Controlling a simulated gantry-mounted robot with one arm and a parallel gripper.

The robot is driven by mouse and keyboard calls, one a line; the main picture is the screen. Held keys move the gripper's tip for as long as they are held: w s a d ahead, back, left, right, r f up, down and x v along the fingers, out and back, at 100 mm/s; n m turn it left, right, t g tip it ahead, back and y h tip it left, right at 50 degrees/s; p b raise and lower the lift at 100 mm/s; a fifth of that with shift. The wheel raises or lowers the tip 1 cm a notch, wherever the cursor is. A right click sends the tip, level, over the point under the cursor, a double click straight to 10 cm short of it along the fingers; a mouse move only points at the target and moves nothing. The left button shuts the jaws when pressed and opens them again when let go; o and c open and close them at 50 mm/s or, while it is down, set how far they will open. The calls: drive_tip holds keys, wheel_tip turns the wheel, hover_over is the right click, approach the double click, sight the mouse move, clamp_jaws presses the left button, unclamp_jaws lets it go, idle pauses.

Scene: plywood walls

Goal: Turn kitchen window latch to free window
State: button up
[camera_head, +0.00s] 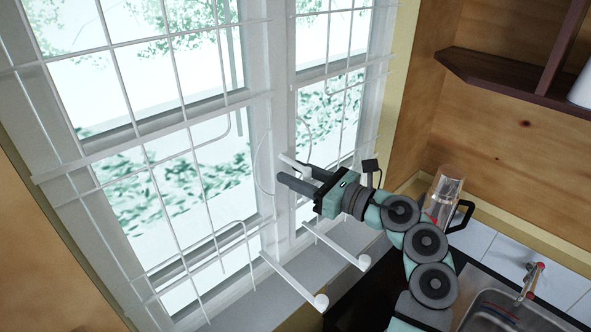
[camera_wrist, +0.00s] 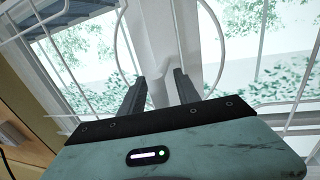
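The kitchen window (camera_head: 270,120) has white frames that meet at a central upright post, which also shows in the wrist view (camera_wrist: 160,35). A white latch handle (camera_head: 291,160) sticks out from the post beside my gripper's fingers. In the wrist view a white raised piece, seemingly the latch (camera_wrist: 188,80), lies by the right finger; its lower part is hidden. My gripper (camera_head: 293,174) is at the post with its dark fingers pointing at it. The fingers stand apart in the wrist view (camera_wrist: 160,78). I cannot tell whether either finger touches the latch.
White wire grilles (camera_head: 160,130) cover the panes on both sides of the post. Two white rods with round ends (camera_head: 321,301) jut out below my gripper. A clear jar (camera_head: 446,195), a sink (camera_head: 505,318) with a tap (camera_head: 530,280) and a dark shelf (camera_head: 500,80) are on the right.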

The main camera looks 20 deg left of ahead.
drive_tip(key=shift+a, duration=0.15)
drive_tip(key=shift+c, duration=0.5)
clamp_jaws()
idle(0.9)
